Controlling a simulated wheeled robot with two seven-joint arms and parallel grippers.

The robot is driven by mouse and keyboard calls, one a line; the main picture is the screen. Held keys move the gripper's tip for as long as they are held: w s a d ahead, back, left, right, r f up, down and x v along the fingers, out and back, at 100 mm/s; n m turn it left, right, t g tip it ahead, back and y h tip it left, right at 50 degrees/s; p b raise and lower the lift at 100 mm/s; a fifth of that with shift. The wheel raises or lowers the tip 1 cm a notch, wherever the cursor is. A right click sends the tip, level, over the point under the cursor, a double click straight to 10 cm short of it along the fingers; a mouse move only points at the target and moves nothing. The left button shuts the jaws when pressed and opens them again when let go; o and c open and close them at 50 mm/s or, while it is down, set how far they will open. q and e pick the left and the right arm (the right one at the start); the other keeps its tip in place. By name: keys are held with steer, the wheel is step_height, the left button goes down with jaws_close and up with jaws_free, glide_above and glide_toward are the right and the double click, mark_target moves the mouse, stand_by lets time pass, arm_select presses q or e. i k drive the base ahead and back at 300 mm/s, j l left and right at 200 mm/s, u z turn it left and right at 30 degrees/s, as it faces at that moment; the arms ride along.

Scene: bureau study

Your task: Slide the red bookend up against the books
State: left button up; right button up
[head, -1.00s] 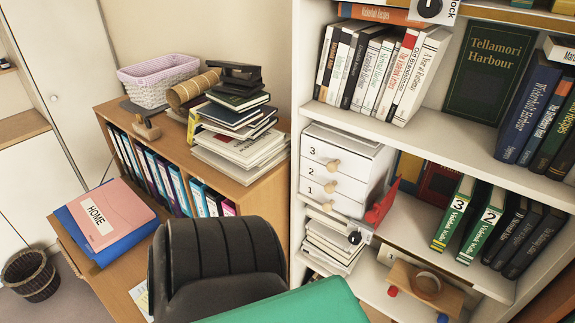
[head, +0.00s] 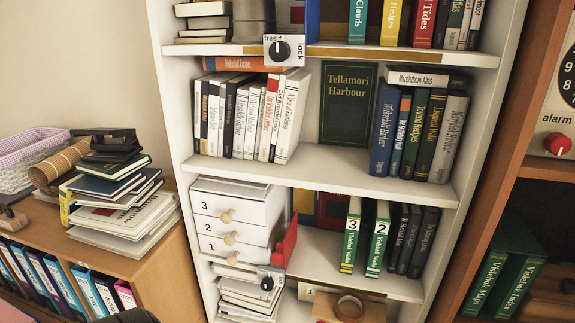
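The red bookend (head: 286,243) stands on the middle shelf, close against the right side of a white drawer unit; I cannot tell if they touch. To its right, past a gap of bare shelf, stands a row of books: green book 3 (head: 351,236), green book 2 (head: 377,240), then several dark books (head: 411,240). The green books lean slightly. Neither of my grippers is in view.
The white drawer unit (head: 238,205) has numbered drawers with round knobs. A grey lock box with a knob (head: 270,278) sits at the shelf's front edge below the bookend. The shelf (head: 325,262) is bare between bookend and green books. More books fill the shelf above.

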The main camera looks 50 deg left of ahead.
mark_target(286, 249)
steer(key=u, duration=1.55)
